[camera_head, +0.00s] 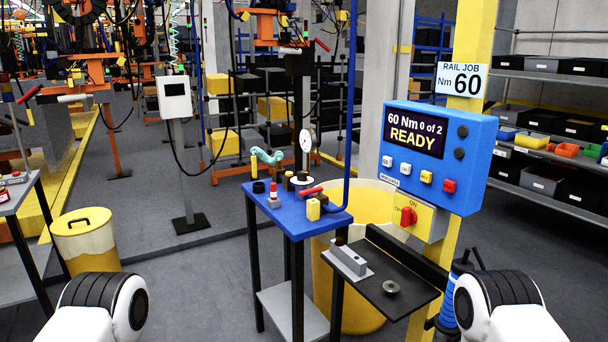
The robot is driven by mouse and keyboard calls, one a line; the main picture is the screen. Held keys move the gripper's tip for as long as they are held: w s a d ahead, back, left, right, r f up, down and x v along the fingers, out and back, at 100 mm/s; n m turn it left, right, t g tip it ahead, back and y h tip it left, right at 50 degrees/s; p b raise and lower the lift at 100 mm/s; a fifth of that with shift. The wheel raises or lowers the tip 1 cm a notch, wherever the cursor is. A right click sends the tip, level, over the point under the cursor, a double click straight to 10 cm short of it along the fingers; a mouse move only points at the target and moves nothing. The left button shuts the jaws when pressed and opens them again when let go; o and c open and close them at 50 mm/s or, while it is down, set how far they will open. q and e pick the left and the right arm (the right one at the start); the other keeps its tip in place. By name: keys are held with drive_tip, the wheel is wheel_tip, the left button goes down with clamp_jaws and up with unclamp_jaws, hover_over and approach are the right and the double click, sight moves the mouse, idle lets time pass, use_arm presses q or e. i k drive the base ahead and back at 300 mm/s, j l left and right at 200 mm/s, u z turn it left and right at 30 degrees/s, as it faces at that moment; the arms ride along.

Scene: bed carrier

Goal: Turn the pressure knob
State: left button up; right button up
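A round white pressure gauge (306,140) stands above the back of a blue-topped table, with small brass and black fittings (298,180) below it. I cannot tell which small part there is the pressure knob. A red rotary knob (408,216) sits on a yellow switch box marked ON, under the blue control box (435,160). Two black round knobs or buttons (462,131) are on the control box's right side. White and black parts of my two arms show at the lower left and lower right corners. Neither gripper shows, and nothing of mine touches these things.
The blue tabletop (290,225) carries a teal curved part, a red-handled tool and small yellow and black pieces. A dark shelf (390,277) with a metal block juts out in front. A yellow bin (86,240) stands at left. Grey floor is open between.

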sight(301, 176)
drive_tip(key=z, duration=0.6)
drive_tip(key=i+j+z, duration=0.15)
drive_tip(key=j+z, duration=0.25)
drive_tip(key=j, duration=0.15)
drive_tip(key=i+j+z, duration=0.1)
drive_tip(key=j+z, duration=0.3)
drive_tip(key=j, duration=0.15)
drive_tip(key=j+z, duration=0.35)
drive_tip(key=j, duration=0.2)
